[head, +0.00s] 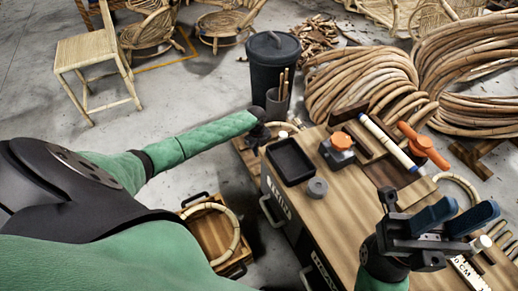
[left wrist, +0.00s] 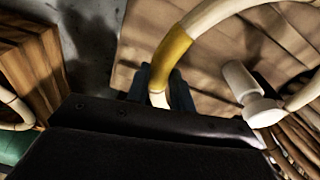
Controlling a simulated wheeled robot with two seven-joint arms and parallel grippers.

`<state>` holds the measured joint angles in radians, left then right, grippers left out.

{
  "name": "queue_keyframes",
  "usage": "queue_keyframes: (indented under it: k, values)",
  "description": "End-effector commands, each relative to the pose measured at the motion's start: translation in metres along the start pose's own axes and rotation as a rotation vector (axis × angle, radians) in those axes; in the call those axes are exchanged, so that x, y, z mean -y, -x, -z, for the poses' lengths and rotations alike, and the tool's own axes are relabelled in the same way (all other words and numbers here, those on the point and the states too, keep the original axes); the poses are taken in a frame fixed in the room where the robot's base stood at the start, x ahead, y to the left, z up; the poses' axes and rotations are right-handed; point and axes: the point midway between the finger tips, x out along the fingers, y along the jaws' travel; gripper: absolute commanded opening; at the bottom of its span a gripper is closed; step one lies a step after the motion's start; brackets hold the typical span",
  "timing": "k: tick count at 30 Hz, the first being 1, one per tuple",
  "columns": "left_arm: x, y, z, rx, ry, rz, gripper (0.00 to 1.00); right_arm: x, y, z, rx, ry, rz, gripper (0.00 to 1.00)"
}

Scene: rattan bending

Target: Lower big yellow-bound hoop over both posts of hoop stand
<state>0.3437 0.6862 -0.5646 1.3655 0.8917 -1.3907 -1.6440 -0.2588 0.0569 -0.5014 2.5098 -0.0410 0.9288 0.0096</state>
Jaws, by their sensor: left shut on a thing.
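The big yellow-bound hoop is pale cane with a yellow binding (left wrist: 174,50) in the left wrist view. My left gripper (left wrist: 160,92) is shut on the cane just below this binding. In the head view my left gripper (head: 265,132) is small and dark beyond the workbench's left corner. A white post (left wrist: 240,82) with a wider end shows right of the binding, within the hoop's curve in the picture. I cannot tell whether the hoop is around it or above it. A second post is not clear. My right gripper (head: 470,212) is open and empty over the bench's right side.
The workbench (head: 345,215) holds a black tray (head: 290,160), a grey tape roll (head: 317,187) and orange-topped tools. A wooden crate (head: 245,265) with another hoop (head: 234,238) stands on the floor. A black bin (head: 273,70) and rattan coils (head: 365,80) stand behind.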

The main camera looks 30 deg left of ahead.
Motion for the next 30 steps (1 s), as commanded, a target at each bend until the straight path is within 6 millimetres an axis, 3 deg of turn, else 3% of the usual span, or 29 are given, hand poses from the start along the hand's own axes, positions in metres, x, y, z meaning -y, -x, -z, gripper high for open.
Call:
queue_keyframes:
  k: [12, 26, 27, 30]
  values:
    - [0.000, -0.030, -0.003, 0.000, 0.000, 0.000, 0.00, 0.002, 0.012, -0.002, 0.011, 0.001, 0.012, 0.36]
    - [0.000, -0.034, -0.004, 0.000, 0.000, 0.000, 0.00, 0.002, 0.013, -0.002, 0.015, 0.003, 0.015, 0.36]
    - [0.000, -0.034, -0.004, 0.000, 0.000, 0.000, 0.27, 0.002, 0.013, -0.002, 0.014, 0.003, 0.015, 0.36]
    - [0.000, -0.034, -0.004, 0.000, 0.000, 0.000, 0.47, 0.002, 0.013, -0.002, 0.014, 0.003, 0.015, 0.36]
